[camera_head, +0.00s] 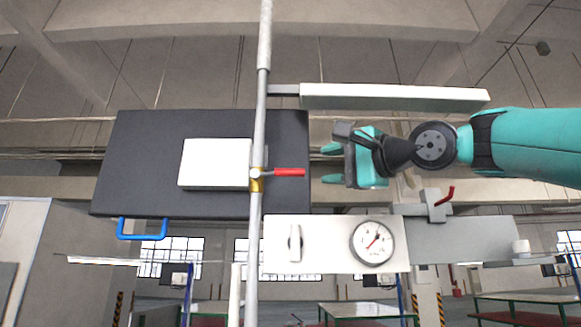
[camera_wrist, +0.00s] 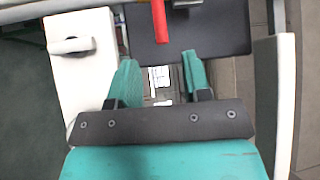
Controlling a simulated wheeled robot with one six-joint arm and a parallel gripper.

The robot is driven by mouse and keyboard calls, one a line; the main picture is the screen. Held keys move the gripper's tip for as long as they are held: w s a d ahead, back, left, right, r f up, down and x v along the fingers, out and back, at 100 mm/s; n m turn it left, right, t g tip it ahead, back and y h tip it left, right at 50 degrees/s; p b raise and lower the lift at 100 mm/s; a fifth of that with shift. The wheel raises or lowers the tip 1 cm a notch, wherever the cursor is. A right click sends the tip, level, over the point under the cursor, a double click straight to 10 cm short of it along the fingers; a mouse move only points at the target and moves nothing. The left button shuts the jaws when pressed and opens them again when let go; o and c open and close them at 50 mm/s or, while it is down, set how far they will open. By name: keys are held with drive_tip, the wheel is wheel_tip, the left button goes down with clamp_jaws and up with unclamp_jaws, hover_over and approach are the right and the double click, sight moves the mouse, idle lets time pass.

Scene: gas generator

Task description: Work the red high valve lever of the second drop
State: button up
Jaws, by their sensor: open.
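The red valve lever (camera_head: 290,172) sticks out to the right, roughly level, from a brass valve body (camera_head: 256,180) on a vertical grey pipe (camera_head: 259,130). My gripper (camera_head: 330,164) is open and empty, just right of the lever's free end, with its teal fingers above and below the lever's height. In the wrist view the red lever (camera_wrist: 159,20) shows at the top, in line with the gap between my open fingers (camera_wrist: 160,62). A gap seems to remain between the fingertips and the lever. The valve body is not clear in the wrist view.
A dark panel (camera_head: 140,160) with a white box (camera_head: 215,164) stands behind the pipe. Below are a white gauge panel (camera_head: 335,245) and a smaller red hooked handle (camera_head: 446,196) on a grey box. A long white bar (camera_head: 395,97) runs above my gripper.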

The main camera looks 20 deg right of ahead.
sight(294, 171)
drive_tip(key=p+x, duration=0.4)
drive_tip(key=x, duration=0.6)
drive_tip(key=shift+w+a, duration=0.2)
drive_tip(key=shift+w, duration=0.25)
clamp_jaws()
